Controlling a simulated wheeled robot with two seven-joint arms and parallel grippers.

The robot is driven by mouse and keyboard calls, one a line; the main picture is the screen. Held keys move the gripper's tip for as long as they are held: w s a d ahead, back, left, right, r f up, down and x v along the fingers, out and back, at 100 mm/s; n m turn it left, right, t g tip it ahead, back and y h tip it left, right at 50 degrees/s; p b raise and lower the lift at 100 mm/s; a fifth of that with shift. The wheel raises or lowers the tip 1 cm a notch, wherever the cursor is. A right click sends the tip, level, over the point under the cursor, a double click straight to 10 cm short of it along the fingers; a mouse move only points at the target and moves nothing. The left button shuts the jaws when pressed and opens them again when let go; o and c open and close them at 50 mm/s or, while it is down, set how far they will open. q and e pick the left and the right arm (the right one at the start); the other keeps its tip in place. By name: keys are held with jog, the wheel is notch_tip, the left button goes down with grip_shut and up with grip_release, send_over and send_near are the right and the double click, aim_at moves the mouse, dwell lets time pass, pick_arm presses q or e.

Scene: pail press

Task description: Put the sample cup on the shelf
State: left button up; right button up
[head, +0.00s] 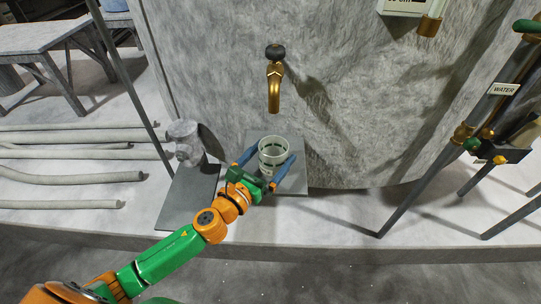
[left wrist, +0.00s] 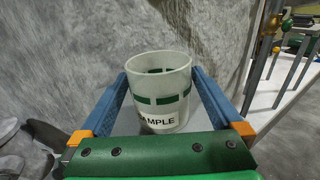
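The sample cup (head: 272,153) is a pale, open cup with green marks, upright below the brass tap (head: 274,85), over a grey square plate (head: 294,182). In the left wrist view the cup (left wrist: 161,90) shows a label ending in "AMPLE". My left gripper (head: 275,155) is open, with its blue fingers on either side of the cup, close to its wall. I cannot tell whether they touch it. The cup's underside is hidden. I cannot tell which surface is the shelf. My right gripper is not in view.
A grey slab (head: 188,200) lies left of the plate, with a grey hydrant-like fitting (head: 184,140) behind it. Pale pipes (head: 75,178) lie at far left; a grey bench (head: 48,38) stands behind. Dark pipework with a WATER sign (head: 503,89) stands at right.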

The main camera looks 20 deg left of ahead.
pick_arm(q)
jog(key=shift+r, duration=0.25)
jog(key=b+v, duration=0.3)
jog(key=v, duration=0.9)
jog(key=shift+f, duration=0.1)
